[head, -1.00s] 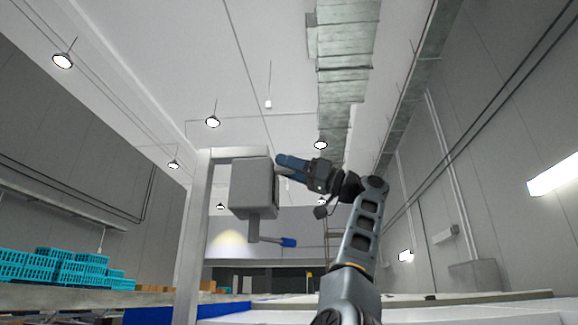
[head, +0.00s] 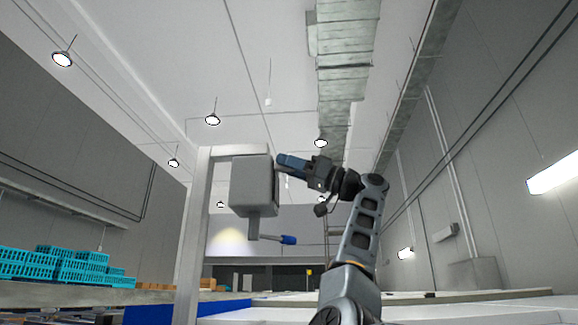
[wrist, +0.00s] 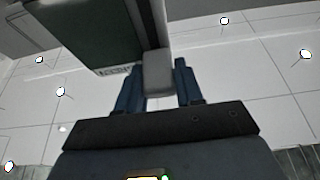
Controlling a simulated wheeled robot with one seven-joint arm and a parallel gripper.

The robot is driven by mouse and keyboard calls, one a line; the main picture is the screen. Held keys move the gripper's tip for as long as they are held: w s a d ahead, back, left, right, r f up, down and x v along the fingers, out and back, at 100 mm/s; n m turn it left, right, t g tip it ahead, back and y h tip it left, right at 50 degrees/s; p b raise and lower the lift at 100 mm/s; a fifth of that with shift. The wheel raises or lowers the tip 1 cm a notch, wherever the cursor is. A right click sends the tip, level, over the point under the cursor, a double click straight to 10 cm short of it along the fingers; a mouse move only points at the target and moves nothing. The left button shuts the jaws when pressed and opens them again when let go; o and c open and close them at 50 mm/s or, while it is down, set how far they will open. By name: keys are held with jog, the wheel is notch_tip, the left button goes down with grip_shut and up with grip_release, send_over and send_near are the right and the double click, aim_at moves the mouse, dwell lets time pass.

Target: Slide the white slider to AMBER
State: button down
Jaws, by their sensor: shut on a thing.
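A grey box (head: 252,186) hangs on a pale post in the middle of the head view. My gripper (head: 279,160) is at the box's upper right edge. In the wrist view the box (wrist: 88,38) has a dark green face with a small label (wrist: 115,71) too small to read. A light grey-white block (wrist: 158,76), which looks like the slider, stands between my two blue fingers (wrist: 158,88). My gripper is shut on it. The AMBER mark cannot be made out. The slider is hidden in the head view.
A lever with a blue handle (head: 288,240) sticks out to the right below the box. The pale post (head: 190,240) stands left of it. Turquoise crates (head: 75,268) are stacked at the lower left. Open air lies right of my arm.

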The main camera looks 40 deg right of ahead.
jog(key=shift+f, duration=0.1)
notch_tip(320, 180, down, 7)
jog(key=b, duration=0.5)
jog(key=shift+f, duration=0.15)
jog(key=c, duration=0.8)
grip_release()
jog(key=b+v, duration=0.1)
jog(key=v, duration=0.7)
jog(key=shift+b, duration=0.4)
